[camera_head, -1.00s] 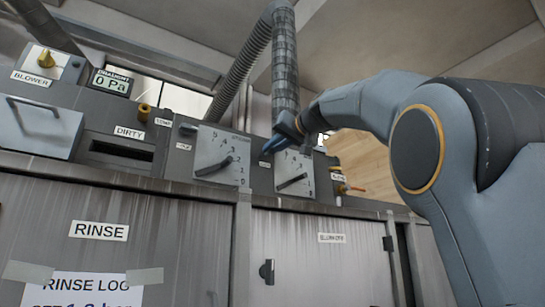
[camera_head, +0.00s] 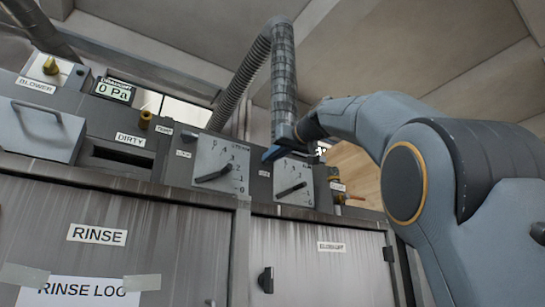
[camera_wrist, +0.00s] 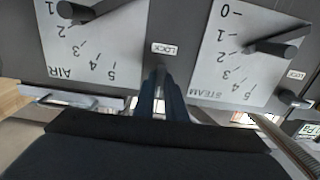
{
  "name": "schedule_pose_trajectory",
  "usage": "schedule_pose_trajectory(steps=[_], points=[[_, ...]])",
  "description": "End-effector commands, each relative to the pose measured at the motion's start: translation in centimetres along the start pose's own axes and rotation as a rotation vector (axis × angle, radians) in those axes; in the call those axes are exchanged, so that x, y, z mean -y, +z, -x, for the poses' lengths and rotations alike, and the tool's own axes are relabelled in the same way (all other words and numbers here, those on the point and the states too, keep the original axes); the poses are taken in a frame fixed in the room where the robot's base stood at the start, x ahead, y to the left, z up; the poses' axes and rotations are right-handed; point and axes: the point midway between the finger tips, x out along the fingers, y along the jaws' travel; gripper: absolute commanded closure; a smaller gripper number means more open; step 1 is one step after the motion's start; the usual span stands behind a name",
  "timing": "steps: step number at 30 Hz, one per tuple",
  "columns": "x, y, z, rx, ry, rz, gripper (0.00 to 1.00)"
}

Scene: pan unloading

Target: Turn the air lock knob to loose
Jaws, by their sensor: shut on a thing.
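The air dial plate (camera_head: 306,170) is on the right of the panel, with its long pointer. In the wrist view the air plate (camera_wrist: 125,40) is at upper left, upside down. A small "LOCK" label (camera_wrist: 165,48) sits between the air and steam plates. My gripper (camera_wrist: 160,78) is shut at the air lock knob beside that label. The fingers and the wrist cover most of the knob, so its angle cannot be read. In the head view my gripper (camera_head: 268,156) reaches the panel at the air plate's upper left corner.
The steam plate (camera_head: 236,152) with its pointer is left of my gripper, and its own lock knob (camera_wrist: 295,100) shows in the wrist view. A ribbed hose (camera_head: 284,80) rises close behind my gripper. Cabinet doors (camera_head: 310,265) are below.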

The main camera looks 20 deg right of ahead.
Motion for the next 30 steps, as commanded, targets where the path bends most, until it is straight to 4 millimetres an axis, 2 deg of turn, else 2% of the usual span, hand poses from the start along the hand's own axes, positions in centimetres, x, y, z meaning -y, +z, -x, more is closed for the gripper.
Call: schedule_pose_trajectory(steps=[3, 4, 7, 17, 20, 30], points=[[0.0, 0.0, 0.0, 0.000, 0.000, 0.001, 1.00], [0.0, 0.0, 0.0, 0.000, 0.000, 0.001, 0.86], [0.0, 0.0, 0.0, 0.000, 0.000, 0.001, 0.70], [0.0, 0.0, 0.3, -0.001, 0.001, 0.001, 0.70], [-0.1, 0.0, 1.2, -0.002, 0.002, 0.001, 0.70], [-0.1, 0.1, 6.4, -0.001, 0.003, 0.000, 0.70]])
